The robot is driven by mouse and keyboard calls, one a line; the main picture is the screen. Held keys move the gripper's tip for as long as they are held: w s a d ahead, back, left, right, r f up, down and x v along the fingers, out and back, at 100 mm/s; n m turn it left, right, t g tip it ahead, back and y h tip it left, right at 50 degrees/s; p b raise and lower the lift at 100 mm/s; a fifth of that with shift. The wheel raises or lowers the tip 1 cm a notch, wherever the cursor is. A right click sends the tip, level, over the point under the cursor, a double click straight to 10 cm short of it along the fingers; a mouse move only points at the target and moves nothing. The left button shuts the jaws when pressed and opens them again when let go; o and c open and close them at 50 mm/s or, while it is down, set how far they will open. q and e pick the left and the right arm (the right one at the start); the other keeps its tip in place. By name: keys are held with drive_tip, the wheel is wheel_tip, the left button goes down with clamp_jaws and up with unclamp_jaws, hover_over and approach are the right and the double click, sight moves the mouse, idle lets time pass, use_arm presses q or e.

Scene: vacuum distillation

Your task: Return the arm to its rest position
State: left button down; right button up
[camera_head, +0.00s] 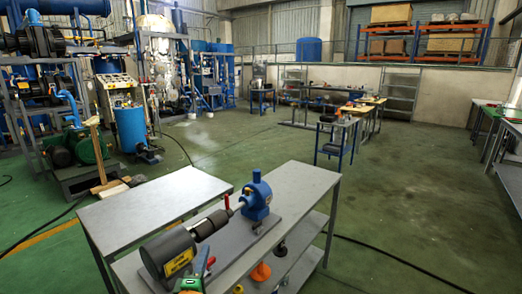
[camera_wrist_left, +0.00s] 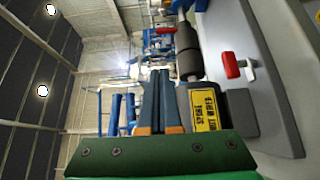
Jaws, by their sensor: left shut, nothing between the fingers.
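My left gripper (camera_head: 206,252) is low in the head view, in front of the grey motor cylinder (camera_head: 168,254) with a yellow label. In the left wrist view my left gripper (camera_wrist_left: 160,73) shows its two dark fingers together, with nothing between them. The labelled motor (camera_wrist_left: 207,106) is just to the right of the fingers there. The blue pump head (camera_head: 256,198) sits at the other end of the shaft from the motor, on a plate on the grey table. My right gripper is in neither view.
The grey table (camera_head: 305,187) has a lower shelf with orange items. A red-handled part (camera_wrist_left: 231,65) is close to the pump in the wrist view. A second grey table top (camera_head: 150,205) adjoins at left. Green floor (camera_head: 400,200) is open at right.

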use_arm(q)
drive_tip(key=s+f+m+g, duration=0.3)
drive_tip(key=s+f, duration=0.2)
drive_tip(key=f, duration=0.4)
drive_tip(key=s+f+m+g, duration=0.2)
drive_tip(key=s+f+m, duration=0.15)
drive_tip(key=f, duration=0.55)
drive_tip(key=s+f+m+g, duration=0.3)
drive_tip(key=s+f, duration=0.2)
drive_tip(key=f, duration=0.4)
drive_tip(key=s+a+f+m+g, duration=0.1)
drive_tip(key=s+f+m+g, duration=0.2)
drive_tip(key=s, duration=0.8)
drive_tip(key=s+a+f+m+g, duration=0.2)
drive_tip(key=s+f, duration=0.5)
drive_tip(key=s, duration=0.4)
drive_tip(key=s+a+f+m+g, duration=0.1)
drive_tip(key=s+f+m+g, duration=0.3)
drive_tip(key=s, duration=0.8)
drive_tip(key=shift+a+f+m, duration=0.15)
drive_tip(key=shift+f+m, duration=0.75)
drive_tip(key=shift+m, duration=0.05)
